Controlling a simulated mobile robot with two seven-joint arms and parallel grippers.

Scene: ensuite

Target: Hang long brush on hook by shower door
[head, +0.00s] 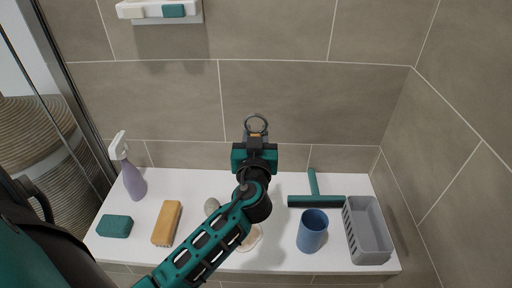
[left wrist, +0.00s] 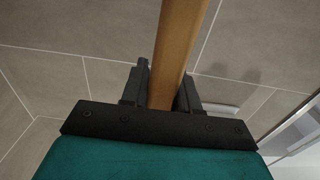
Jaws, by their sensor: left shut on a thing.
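My left gripper (head: 256,140) is in front of the tiled wall, above the back of the white ledge. In the left wrist view, its fingers (left wrist: 165,92) are shut on the wooden handle of the long brush (left wrist: 178,45). In the head view only a small bit of wood (head: 256,134) shows between the fingers, with a dark ring just above it. The brush's head is hidden or out of view. The glass shower door (head: 50,90) with its metal frame is at the left. I cannot make out the hook. My right gripper is not in view.
The white ledge (head: 275,262) holds a spray bottle (head: 133,178), a teal sponge (head: 115,226), a yellow block (head: 167,223), a squeegee (head: 316,201), a blue cup (head: 312,231) and a grey basket (head: 368,230). A white wall holder (head: 150,10) is at the upper left.

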